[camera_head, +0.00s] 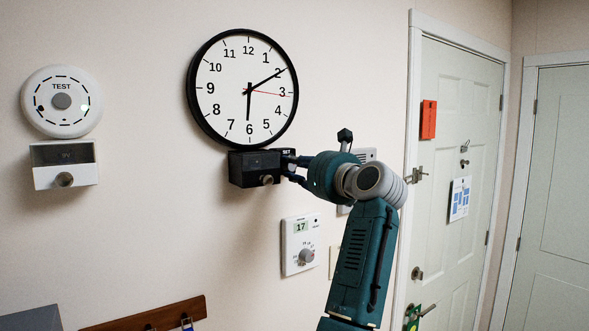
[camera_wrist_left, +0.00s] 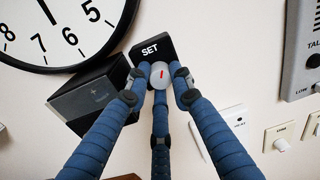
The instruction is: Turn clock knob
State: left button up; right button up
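The round wall clock (camera_head: 243,88) with black rim hangs above a small dark box (camera_head: 254,167). On the right side of that box is a black part marked SET (camera_wrist_left: 151,49), with a pale round knob (camera_wrist_left: 159,70) bearing a red mark. My left gripper (camera_head: 288,167) is at the right side of the box. In the left wrist view its blue fingers (camera_wrist_left: 160,82) close in around the knob from left, right and below, with the tips against it as far as I can see. In the head view the hand hides the knob. My right gripper is not in view.
A thermostat (camera_head: 301,244) reading 17 is below, left of my arm. A grey intercom panel (camera_wrist_left: 303,50) is to the right. A round TEST alarm (camera_head: 61,101) hangs far left, and a wooden hook rail (camera_head: 150,315) is lower left. A door (camera_head: 455,160) stands right.

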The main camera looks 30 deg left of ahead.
pick_arm(q)
jog(key=o, duration=0.4)
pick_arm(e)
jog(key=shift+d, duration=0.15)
pick_arm(q)
jog(key=shift+d, duration=0.15)
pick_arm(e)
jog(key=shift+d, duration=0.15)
pick_arm(q)
jog(key=v, duration=0.7)
jog(key=shift+s+d, duration=0.1)
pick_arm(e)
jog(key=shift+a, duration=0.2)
